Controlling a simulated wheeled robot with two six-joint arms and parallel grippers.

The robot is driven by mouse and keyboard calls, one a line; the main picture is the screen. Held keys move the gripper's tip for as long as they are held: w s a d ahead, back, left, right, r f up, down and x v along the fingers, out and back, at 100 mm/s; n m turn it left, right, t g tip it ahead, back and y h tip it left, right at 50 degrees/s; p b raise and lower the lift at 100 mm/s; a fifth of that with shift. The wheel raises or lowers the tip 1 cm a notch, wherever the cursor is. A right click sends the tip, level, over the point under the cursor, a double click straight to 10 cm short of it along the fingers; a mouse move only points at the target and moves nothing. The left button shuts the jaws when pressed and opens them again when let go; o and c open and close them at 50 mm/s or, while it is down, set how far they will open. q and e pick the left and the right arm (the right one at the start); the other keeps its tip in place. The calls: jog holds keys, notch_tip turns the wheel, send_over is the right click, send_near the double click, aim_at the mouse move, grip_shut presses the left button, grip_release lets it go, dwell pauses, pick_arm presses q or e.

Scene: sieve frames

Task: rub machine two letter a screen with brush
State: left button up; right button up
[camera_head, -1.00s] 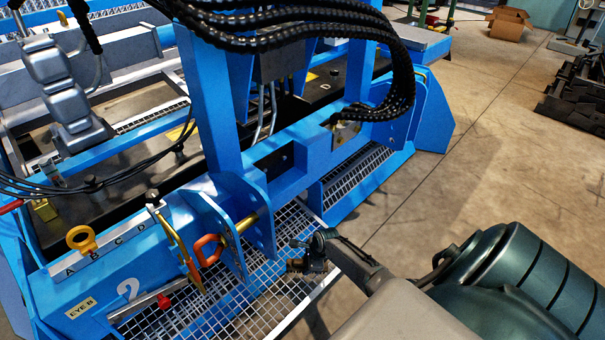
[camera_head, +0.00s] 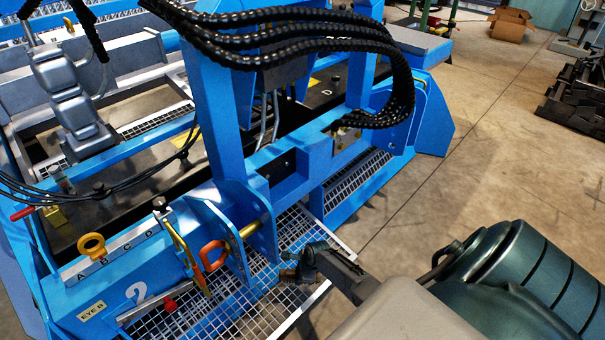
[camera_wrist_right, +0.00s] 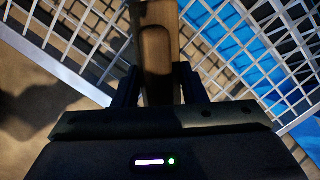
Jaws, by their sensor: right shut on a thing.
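A blue machine marked with a white 2 (camera_head: 136,291) fills the left and middle of the head view. A strip lettered A, B, C, D (camera_head: 118,252) runs along its top edge. A white wire mesh screen (camera_head: 262,312) lies low at its near side; the head view shows no letter on it. My right gripper (camera_head: 305,264) is above the screen's right part. It is shut on a brown wooden piece, seemingly the brush (camera_wrist_right: 157,60), upright between the fingers in the wrist view. Its bristles are hidden, so contact with the mesh cannot be told. My left gripper is out of view.
Black hoses (camera_head: 300,30) hang above.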

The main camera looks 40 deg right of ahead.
jog(key=shift+s+a+f+p, duration=0.15)
jog(key=shift+a+p, duration=0.55)
jog(key=shift+a, duration=0.8)
jog(key=shift+s+a+r+p, duration=0.1)
jog(key=shift+a+p, duration=0.25)
jog(key=shift+a, duration=0.15)
jog(key=shift+s+a+r+p, duration=0.1)
jog(key=shift+a+p, duration=0.2)
jog(key=shift+a, duration=0.15)
jog(key=shift+a+f+p, duration=0.1)
jog(key=shift+a+p, duration=0.35)
jog(key=shift+a, duration=0.4)
